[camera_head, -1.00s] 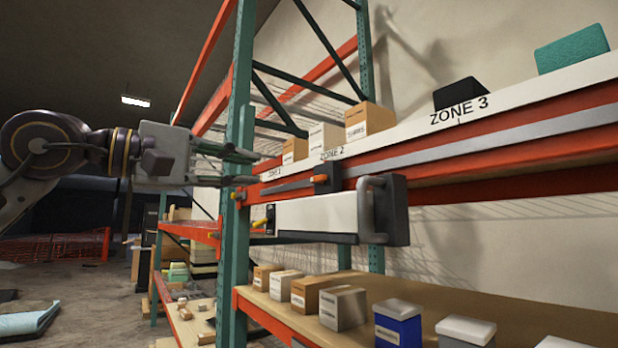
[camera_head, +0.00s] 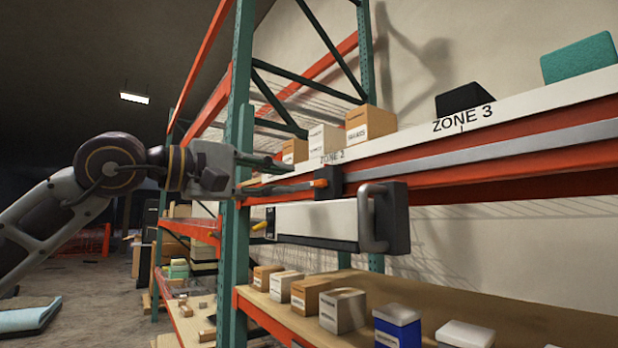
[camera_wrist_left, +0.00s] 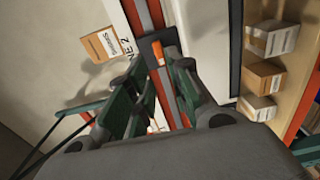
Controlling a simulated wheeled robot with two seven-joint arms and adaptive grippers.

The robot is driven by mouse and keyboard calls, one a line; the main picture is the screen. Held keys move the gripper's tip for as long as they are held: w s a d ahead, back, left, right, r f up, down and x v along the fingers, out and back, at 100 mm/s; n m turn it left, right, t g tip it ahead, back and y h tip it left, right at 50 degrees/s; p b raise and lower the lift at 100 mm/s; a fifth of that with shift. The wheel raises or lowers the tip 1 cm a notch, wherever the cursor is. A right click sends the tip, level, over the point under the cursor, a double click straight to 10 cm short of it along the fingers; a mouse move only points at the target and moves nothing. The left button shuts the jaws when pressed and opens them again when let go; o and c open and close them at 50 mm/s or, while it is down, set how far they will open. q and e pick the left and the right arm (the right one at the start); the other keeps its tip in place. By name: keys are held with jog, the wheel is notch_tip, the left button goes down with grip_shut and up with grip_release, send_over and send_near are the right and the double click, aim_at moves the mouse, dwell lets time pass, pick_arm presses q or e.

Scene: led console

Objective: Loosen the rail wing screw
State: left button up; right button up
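The orange wing screw (camera_head: 320,183) sits on a black clamp block (camera_head: 333,181) on the grey rail along the orange shelf beam. In the left wrist view, the orange wing screw (camera_wrist_left: 158,52) shows ahead, just past the fingertips and roughly between them. My left gripper (camera_head: 297,176) reaches in from the left along the beam. It is open and empty, with its fingertips just short of the screw. In the left wrist view its green fingers (camera_wrist_left: 163,90) stand apart with the beam between them. My right gripper is not in view.
A long white box-shaped unit (camera_head: 315,222) with a grey handle (camera_head: 375,218) hangs just below the beam. A green upright post (camera_head: 234,170) stands beside my arm. Boxes (camera_head: 370,123) stand on the shelf above, more on the lower shelf (camera_head: 460,300).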

aim_at(316, 184)
pick_arm(q)
jog(key=shift+p+x, duration=1.1)
jog(key=shift+x, duration=2.6)
grip_shut()
